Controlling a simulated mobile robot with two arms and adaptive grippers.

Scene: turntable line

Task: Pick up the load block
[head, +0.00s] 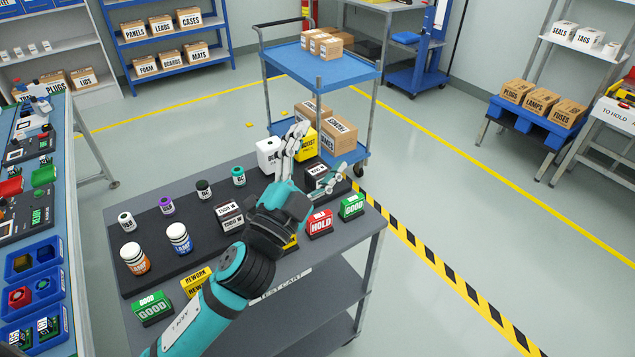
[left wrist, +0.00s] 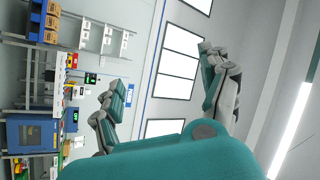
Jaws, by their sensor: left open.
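My left gripper (head: 319,150) is open above the far part of the test cart, its two grey fingers spread apart. It also shows open in the left wrist view (left wrist: 162,68), with nothing between its fingers. A dark block with a white label (head: 318,171) stands on the cart close to one finger, partly hidden by it; I cannot tell whether they touch. My right gripper is not in view.
The test cart (head: 283,327) also carries small bottles, lamp jars (head: 179,238), a red HOLD block (head: 320,223) and green GOOD blocks (head: 351,206). A white block (head: 268,154) and a yellow boost block (head: 306,143) stand behind the gripper. A blue trolley (head: 345,70) stands beyond.

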